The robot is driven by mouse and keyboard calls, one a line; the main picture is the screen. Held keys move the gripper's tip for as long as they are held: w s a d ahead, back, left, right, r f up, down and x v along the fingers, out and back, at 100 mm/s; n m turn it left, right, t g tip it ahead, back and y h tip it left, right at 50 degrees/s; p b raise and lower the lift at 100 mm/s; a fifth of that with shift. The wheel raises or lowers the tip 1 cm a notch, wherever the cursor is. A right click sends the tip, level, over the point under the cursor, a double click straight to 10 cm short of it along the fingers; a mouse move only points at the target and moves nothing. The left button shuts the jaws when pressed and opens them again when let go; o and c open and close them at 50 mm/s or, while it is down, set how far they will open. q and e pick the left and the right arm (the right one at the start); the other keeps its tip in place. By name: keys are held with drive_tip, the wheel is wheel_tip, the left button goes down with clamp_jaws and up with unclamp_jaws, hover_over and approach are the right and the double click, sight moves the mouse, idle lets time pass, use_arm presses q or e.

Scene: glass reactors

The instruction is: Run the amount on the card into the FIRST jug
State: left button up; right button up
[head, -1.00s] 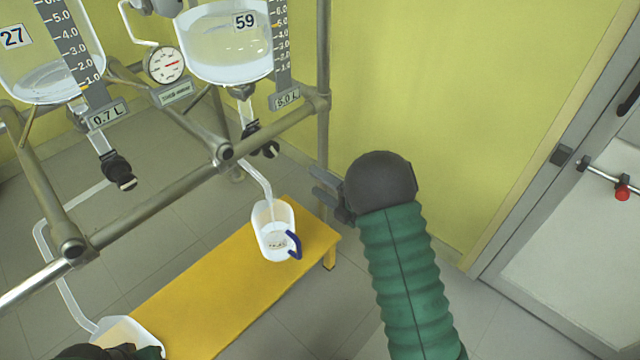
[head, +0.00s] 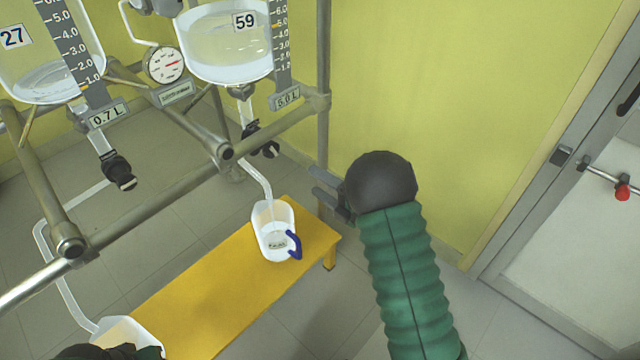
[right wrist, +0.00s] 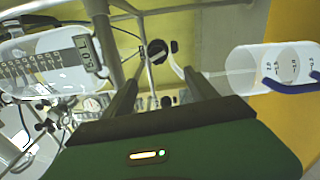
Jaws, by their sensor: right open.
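The reactor marked 27 (head: 45,85) has a 0.7 L card (head: 107,115) and a black valve (head: 118,171). Its tube runs to a second jug (head: 125,328), cut by the lower edge. My right gripper (head: 320,185) is open and empty, right of the 59 valve and apart from it. My left gripper's fingers do not show.
Both jugs stand on a yellow bench (head: 215,300). Metal frame bars (head: 150,208) cross in front of the reactors, with an upright post (head: 323,60) near my right gripper. A round gauge (head: 165,66) hangs between the reactors. A door (head: 590,220) is at the right.

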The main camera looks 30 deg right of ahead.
idle(0.5)
drive_tip(key=n+b, duration=0.7)
drive_tip(key=n, duration=0.9)
approach(274, 151)
drive_tip(key=x, duration=0.9)
drive_tip(key=shift+f, duration=0.2)
drive_tip(key=shift+w+a+r, duration=0.15)
drive_tip(key=shift+w+r, duration=0.05)
drive_tip(key=shift+w, duration=0.3)
drive_tip(key=c, duration=1.4)
drive_tip(key=shift+m, duration=0.4)
